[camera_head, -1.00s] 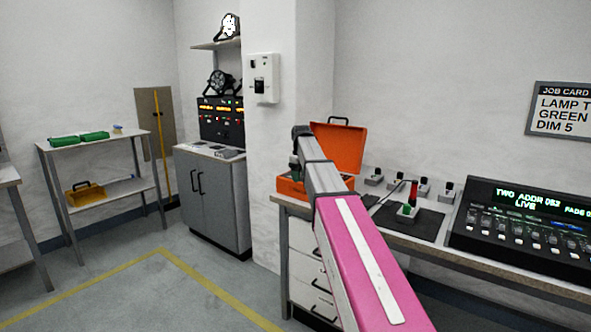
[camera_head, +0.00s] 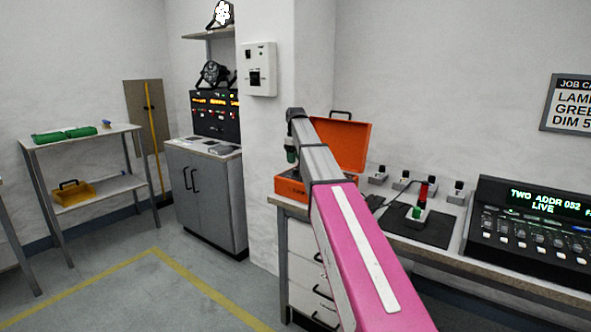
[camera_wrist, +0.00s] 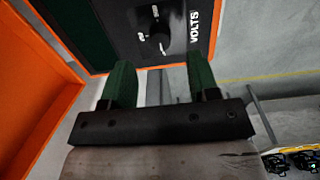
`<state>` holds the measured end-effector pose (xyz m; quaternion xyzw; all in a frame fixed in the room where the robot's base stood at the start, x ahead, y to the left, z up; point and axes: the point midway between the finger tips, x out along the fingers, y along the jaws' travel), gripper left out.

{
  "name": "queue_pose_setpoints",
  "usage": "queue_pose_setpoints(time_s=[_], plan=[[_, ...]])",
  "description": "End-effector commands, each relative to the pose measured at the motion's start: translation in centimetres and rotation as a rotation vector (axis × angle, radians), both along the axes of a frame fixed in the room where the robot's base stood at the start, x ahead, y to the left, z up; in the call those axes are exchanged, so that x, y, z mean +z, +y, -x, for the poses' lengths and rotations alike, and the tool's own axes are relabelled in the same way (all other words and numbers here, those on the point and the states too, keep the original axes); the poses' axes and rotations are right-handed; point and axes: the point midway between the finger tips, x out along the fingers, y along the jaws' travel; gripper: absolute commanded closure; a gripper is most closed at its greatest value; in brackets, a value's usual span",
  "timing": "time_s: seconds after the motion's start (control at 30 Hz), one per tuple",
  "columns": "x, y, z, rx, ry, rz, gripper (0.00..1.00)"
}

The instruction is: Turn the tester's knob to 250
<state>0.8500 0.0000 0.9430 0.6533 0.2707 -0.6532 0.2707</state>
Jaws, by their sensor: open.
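The tester is an orange case (camera_head: 290,187) with its lid (camera_head: 345,143) raised, on the left end of the workbench. In the wrist view, its black panel (camera_wrist: 118,18) carries the word VOLTS and a dark round knob (camera_wrist: 160,36) with small white marks around it. The marks and the knob's setting are too small to read. My gripper (camera_wrist: 159,70) has two green fingers, open and empty, with the knob beyond and between their tips. The fingers appear apart from the knob. In the head view my gripper (camera_head: 291,150) is at the case, partly hidden by my arm.
Right of the case are a black mat (camera_head: 425,228) with a small red-topped device (camera_head: 421,200), several small switch boxes and a lighting console (camera_head: 530,225). A white wall box (camera_head: 260,70) hangs on the pillar behind. Floor at left is clear.

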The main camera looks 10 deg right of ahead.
Motion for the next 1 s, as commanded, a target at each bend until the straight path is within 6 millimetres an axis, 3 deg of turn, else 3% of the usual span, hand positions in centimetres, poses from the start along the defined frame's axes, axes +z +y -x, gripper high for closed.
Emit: queue_pose_setpoints(time_s=[0.1,0.3,0.7,0.73,0.87,1.0], plan=[[-2.2,0.0,0.1,0.000,0.001,0.000,0.45],[-4.4,0.0,0.0,0.000,0.001,0.000,0.45],[-5.1,0.0,0.0,0.000,0.000,0.000,0.45],[-5.1,0.0,0.0,0.000,0.000,0.000,0.48],[-5.1,0.0,0.0,0.000,0.000,0.000,0.91],[-5.1,0.0,0.0,-0.001,0.000,0.000,0.95]])
